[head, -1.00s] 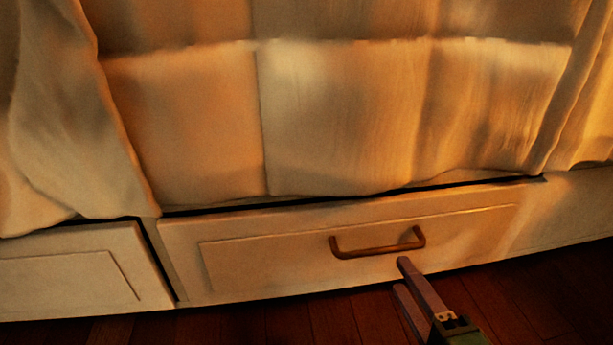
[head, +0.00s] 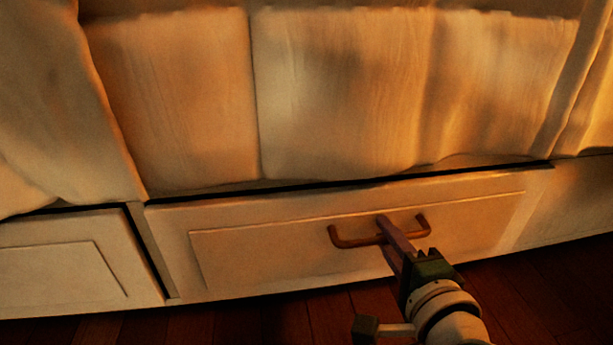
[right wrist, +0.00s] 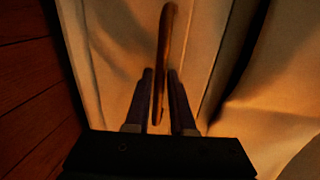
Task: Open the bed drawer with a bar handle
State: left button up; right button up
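The bed drawer (head: 270,255) is a pale panel with a raised inner border, low on the bed side in the head view. Its brown bar handle (head: 350,242) runs across the panel. My right gripper (head: 385,228) is at the handle's middle, its fingers overlapping the bar in the head view. In the right wrist view the handle (right wrist: 166,45) passes between the two fingers of my right gripper (right wrist: 160,85). A gap shows on both sides of the bar, so the fingers are open around it. The drawer front looks flush with the bed frame. My left gripper is not in view.
A second drawer panel (head: 65,265) is at the left. Pale bedding (head: 340,95) hangs down the bed side to just above the drawer. Dark red wooden floor (head: 270,322) lies in front of the drawer and looks clear.

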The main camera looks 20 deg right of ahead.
grip_shut()
dwell(1.0)
